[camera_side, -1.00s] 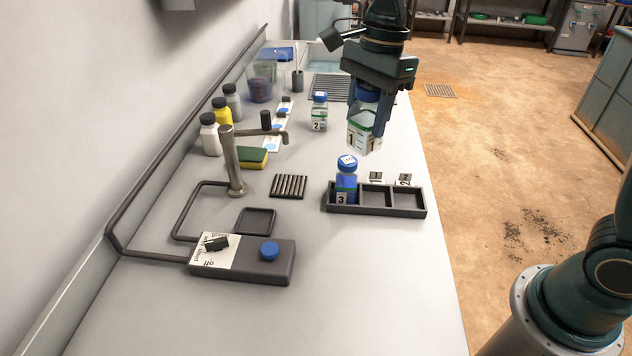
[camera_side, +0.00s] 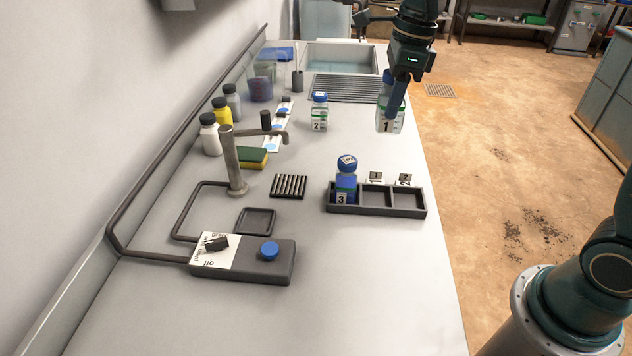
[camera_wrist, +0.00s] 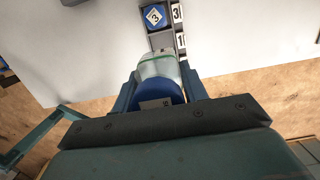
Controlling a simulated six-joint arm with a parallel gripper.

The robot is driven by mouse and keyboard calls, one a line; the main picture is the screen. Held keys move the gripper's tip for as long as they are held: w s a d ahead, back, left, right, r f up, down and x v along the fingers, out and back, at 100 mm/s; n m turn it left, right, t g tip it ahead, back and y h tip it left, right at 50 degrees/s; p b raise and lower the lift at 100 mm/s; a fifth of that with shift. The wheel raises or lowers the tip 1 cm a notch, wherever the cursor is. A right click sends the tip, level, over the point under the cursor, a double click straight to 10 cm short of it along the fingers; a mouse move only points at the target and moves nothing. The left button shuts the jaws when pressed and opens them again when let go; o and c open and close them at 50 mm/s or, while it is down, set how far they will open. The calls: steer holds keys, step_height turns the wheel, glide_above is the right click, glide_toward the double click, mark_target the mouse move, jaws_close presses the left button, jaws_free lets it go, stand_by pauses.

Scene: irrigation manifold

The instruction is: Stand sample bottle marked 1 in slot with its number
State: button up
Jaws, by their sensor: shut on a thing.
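Sample bottle 1 (camera_side: 389,122) is clear with a green band, a blue cap and a label marked 1. My gripper (camera_side: 392,100) is shut on it and holds it upright in the air, behind and above the rack. In the wrist view the bottle (camera_wrist: 158,68) sits between the fingers of my gripper (camera_wrist: 160,92), cap toward the camera. The dark rack (camera_side: 408,212) has three slots. Bottle 3 (camera_side: 346,182) stands in the left slot. The middle slot, by tag 1 (camera_side: 375,177), and the right slot, by tag 2 (camera_side: 404,179), are empty.
Bottle 2 (camera_side: 319,112) stands on the bench left of my gripper. A tap (camera_side: 235,165), a sponge (camera_side: 252,157), a ribbed black mat (camera_side: 289,186) and a control box (camera_side: 243,260) lie to the left. A sink (camera_side: 340,60) is at the back.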

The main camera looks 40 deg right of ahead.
mark_target(397, 131)
step_height(397, 131, down, 15)
stand_by(0.4)
steer(key=shift+f, duration=2.05)
steer(key=shift+f, duration=0.2)
steer(key=o, duration=1.1)
steer(key=shift+c, duration=0.2)
steer(key=shift+r, duration=0.1)
steer(key=r, duration=0.4)
steer(key=d+r, duration=0.1)
steer(key=r, duration=0.3)
steer(key=s+r, duration=0.1)
steer(key=r, duration=0.3)
steer(key=shift+s+d, duration=0.1)
steer(key=shift+d, duration=0.05)
